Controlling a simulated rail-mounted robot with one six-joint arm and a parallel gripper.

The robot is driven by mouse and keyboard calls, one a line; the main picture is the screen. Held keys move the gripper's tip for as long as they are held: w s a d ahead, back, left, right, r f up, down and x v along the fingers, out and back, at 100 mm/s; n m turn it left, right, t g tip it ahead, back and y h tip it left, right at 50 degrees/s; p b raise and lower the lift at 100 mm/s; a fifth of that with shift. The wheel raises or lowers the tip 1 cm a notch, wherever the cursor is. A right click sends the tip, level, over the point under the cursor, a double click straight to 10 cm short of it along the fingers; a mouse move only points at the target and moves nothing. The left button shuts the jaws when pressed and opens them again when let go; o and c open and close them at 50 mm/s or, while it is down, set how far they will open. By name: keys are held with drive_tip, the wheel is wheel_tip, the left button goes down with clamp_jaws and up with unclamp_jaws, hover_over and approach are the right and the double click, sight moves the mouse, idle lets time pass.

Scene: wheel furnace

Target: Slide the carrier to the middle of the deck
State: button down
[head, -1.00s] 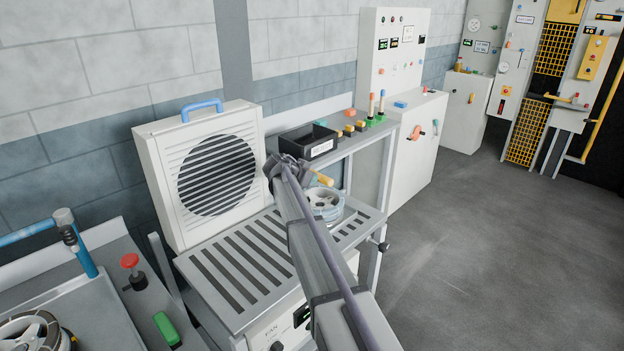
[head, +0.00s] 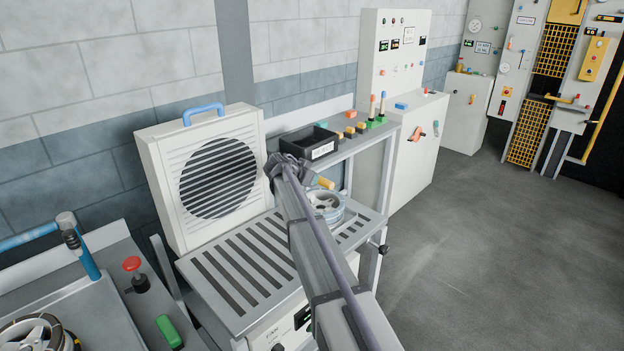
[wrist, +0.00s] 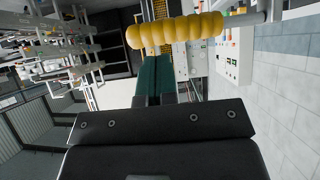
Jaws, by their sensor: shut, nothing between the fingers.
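The carrier (head: 328,206) is a round, light-coloured piece with a yellow handle (head: 324,183). It stands on the right part of the slatted metal deck (head: 225,285), partly hidden behind my arm. My gripper (head: 277,168) is above the deck, just left of the handle in the head view; its fingers are hard to make out there. In the wrist view my gripper (wrist: 155,72) has its green fingers shut together with nothing between them. The ribbed yellow handle (wrist: 175,32) crosses just beyond the fingertips; whether they touch it I cannot tell.
A fan unit (head: 217,178) with a blue handle stands at the deck's back left. A black bin (head: 308,141) and several buttons sit on a shelf behind the deck. A bench with a red button (head: 132,264) is at lower left. Open floor (head: 490,250) lies to the right.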

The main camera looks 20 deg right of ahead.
drive_tip(key=s+a, duration=0.4)
drive_tip(key=a, duration=0.7)
drive_tip(key=shift+s+r, duration=0.2)
drive_tip(key=shift+r, duration=0.2)
drive_tip(key=c, duration=1.9)
unclamp_jaws()
